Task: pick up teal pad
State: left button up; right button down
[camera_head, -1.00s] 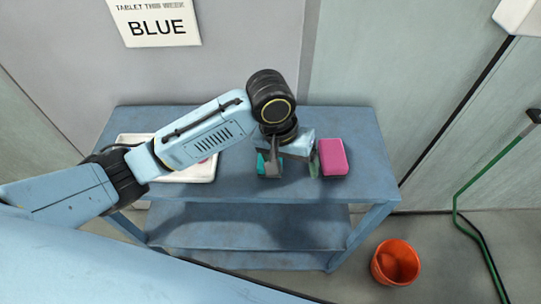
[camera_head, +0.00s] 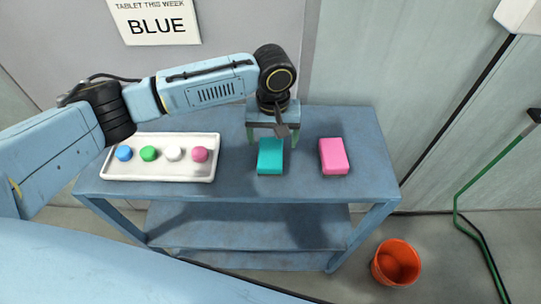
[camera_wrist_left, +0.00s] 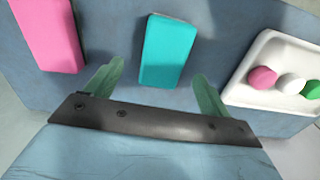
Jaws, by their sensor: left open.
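The teal pad (camera_head: 270,157) lies flat on the blue table, between the white tray and the pink pad. My left gripper (camera_head: 265,137) is open above the table at the pad's far end. In the left wrist view the teal pad (camera_wrist_left: 167,50) lies beyond the gripper (camera_wrist_left: 158,85), its near end between the lines of the two green fingers. The fingers stand apart on either side, and nothing is held. My right gripper is out of view.
The pink pad (camera_head: 333,156) lies to the right of the teal pad with a gap between. The white tray (camera_head: 160,178) at left holds several coloured tablets. A blue table (camera_head: 235,188) carries all this. An orange bucket (camera_head: 396,262) stands on the floor at right.

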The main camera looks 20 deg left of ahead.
aim_at(270, 152)
pick_arm(q)
jog(key=shift+s+a+f, duration=0.1)
jog(key=shift+s+f, duration=0.05)
jog(key=shift+f, duration=1.25)
jog(key=shift+s+a+f, duration=0.1)
jog(key=shift+s+f, duration=0.05)
jog(key=shift+f, duration=1.2)
jog(key=shift+c, duration=0.4)
jog(key=c, duration=1)
